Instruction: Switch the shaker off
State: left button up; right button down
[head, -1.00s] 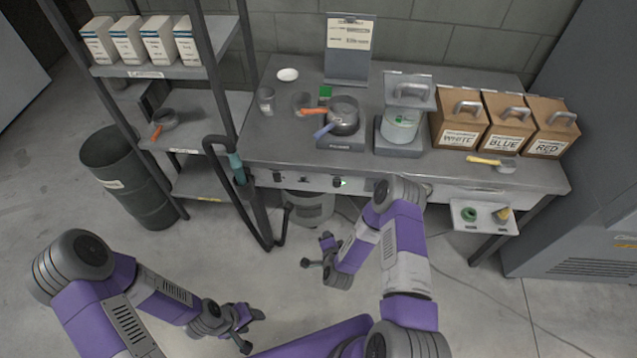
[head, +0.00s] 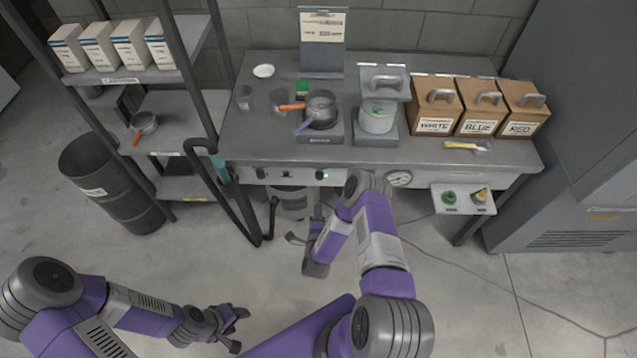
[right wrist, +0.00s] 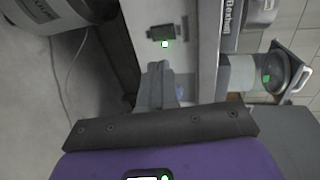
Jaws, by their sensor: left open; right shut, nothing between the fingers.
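Two grey base units stand on the bench. I cannot tell which is the shaker. The bench's front panel has knobs and a lit green lamp (head: 326,175). In the right wrist view a dark switch (right wrist: 162,32) sits beside a lit green lamp (right wrist: 164,44). My right gripper (head: 304,252) is shut and empty, below and in front of the panel; its fingers (right wrist: 158,75) point toward the switch, apart from it. My left gripper (head: 238,328) is open, low over the floor.
White, blue and red labelled boxes (head: 478,118) stand at the bench's right. A gauge (head: 399,178) and a small button plate (head: 464,198) are at the front. A black pipe (head: 222,195), shelf (head: 165,108) and dark bin (head: 110,190) stand left.

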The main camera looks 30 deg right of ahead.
aim_at(319, 176)
jog(key=x, duration=0.4)
jog(key=b+x, duration=0.1)
jog(key=x, duration=0.3)
jog(key=r+x, duration=0.1)
jog(key=x, duration=0.3)
jog(key=shift+w+d+b, duration=0.1)
jog(key=shift+b, duration=0.25)
jog(key=shift+w+d, duration=0.2)
jog(key=shift+w, duration=0.15)
